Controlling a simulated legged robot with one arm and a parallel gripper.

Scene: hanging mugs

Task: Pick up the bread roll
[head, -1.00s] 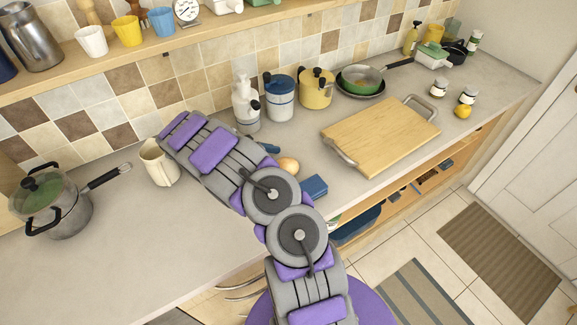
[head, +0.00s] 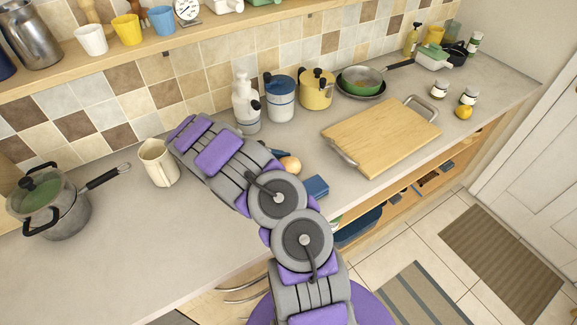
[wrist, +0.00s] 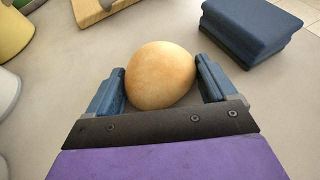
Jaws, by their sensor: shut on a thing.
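The bread roll (wrist: 160,76) is round and tan. In the wrist view it sits between the two blue fingers of my gripper (wrist: 162,88), which is shut on it. The grey counter shows around the roll, and I cannot tell whether the roll still touches it. In the head view the roll (head: 291,165) shows just past my arm, left of a blue block. A blue finger of my gripper (head: 272,152) shows beside it; the rest is hidden behind my arm.
A stacked dark blue block (wrist: 246,28) lies close to the right of the roll. The wooden cutting board (head: 375,143) lies further right. A soap bottle (head: 245,102), canisters, a cream jug (head: 158,163) and a pot (head: 50,204) stand along the counter. The left counter is mostly clear.

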